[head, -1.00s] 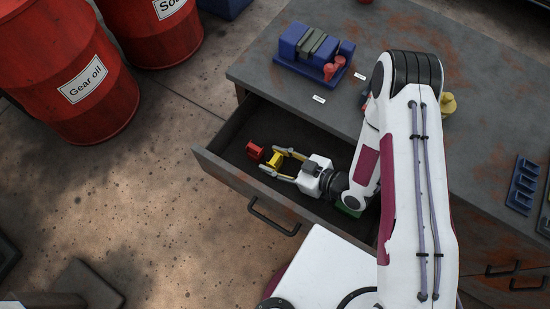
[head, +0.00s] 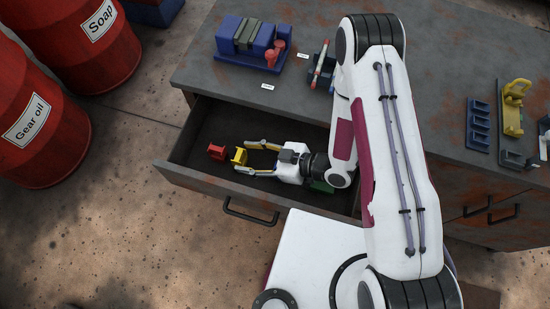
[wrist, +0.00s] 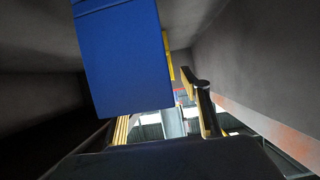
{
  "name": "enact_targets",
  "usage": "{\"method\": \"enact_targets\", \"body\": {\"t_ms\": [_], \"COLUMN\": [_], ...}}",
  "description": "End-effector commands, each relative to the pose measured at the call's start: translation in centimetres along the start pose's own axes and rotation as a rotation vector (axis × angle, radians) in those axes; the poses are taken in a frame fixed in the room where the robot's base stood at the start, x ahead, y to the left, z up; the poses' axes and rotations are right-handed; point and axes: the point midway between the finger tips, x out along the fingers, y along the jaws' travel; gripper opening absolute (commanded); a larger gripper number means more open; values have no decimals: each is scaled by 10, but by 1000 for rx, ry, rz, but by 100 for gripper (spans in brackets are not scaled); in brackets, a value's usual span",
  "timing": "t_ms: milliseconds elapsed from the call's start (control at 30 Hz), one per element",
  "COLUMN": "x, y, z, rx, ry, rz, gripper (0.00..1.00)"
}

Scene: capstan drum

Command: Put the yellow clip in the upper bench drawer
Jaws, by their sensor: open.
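The yellow clip (head: 239,156) is inside the open upper drawer (head: 225,190), beside a red clip-like piece (head: 217,152). My gripper (head: 249,156) is low in the drawer, its fingers spread and pointing left. In the wrist view my gripper's fingers (wrist: 165,120) are apart. A large blue block (wrist: 120,60) fills the upper middle there, with a yellow edge (wrist: 170,68) behind it; I cannot tell what the block is.
A green piece (head: 320,186) lies in the drawer under my wrist. The bench top (head: 205,70) carries a blue vise-like block (head: 250,38), a blue rack with a red-tipped rod (head: 322,68), a blue tray (head: 479,125) and a yellow piece (head: 514,105). Red drums (head: 40,125) stand left.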

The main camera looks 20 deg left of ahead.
Motion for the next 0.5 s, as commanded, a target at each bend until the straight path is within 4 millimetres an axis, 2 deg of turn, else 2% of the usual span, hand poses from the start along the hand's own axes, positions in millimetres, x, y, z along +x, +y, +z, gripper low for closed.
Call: {"method": "enact_targets", "body": {"t_ms": [500], "x": [-49], "y": [1], "z": [0], "rx": [1], "ry": [-1], "rz": [3], "gripper": [46]}}
